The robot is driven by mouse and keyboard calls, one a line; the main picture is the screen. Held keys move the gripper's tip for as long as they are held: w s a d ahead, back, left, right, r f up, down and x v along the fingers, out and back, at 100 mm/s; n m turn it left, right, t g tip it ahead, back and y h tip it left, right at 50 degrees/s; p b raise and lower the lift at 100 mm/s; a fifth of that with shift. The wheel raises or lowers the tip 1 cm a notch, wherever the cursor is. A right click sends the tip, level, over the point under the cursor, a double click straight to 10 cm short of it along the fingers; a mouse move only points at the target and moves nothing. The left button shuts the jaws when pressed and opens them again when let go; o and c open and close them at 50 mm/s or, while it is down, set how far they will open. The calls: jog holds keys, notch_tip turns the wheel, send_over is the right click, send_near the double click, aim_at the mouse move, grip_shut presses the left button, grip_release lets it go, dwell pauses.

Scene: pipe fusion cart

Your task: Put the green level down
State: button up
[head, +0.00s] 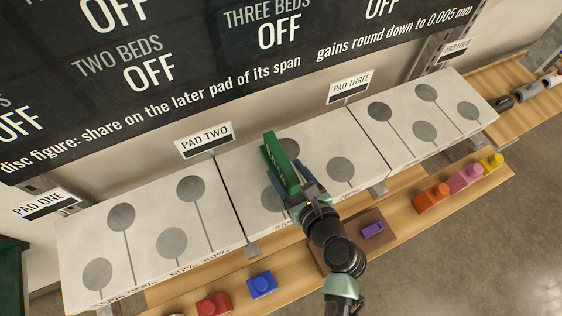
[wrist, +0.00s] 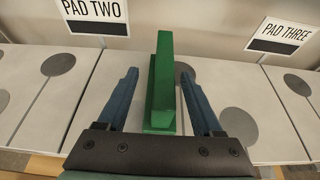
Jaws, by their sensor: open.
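The green level (head: 280,165) stands upright on the white pad surface between the PAD TWO and PAD THREE signs, over some of the grey discs. It also shows in the wrist view (wrist: 162,85), between my fingers. My gripper (head: 298,183) is at the near end of the level. In the wrist view my gripper (wrist: 157,95) is open, with one blue finger on each side of the level and a visible gap to both. The level's underside is hidden, so its contact with the pad cannot be seen fully.
The PAD TWO sign (head: 204,139) and PAD THREE sign (head: 351,86) stand behind the pads. A wooden shelf in front holds a blue block (head: 262,285), a red block (head: 213,304), a purple block (head: 373,230), and orange (head: 431,198), pink (head: 465,178) and yellow (head: 492,162) blocks.

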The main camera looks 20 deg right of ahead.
aim_at(281, 161)
jog(key=shift+d+f+x, duration=0.1)
jog(key=shift+d+x, duration=0.05)
jog(key=shift+x, duration=1.15)
jog(key=shift+d+f+x, duration=0.1)
jog(key=shift+x, duration=1.2)
jog(key=shift+s, duration=0.1)
grip_shut()
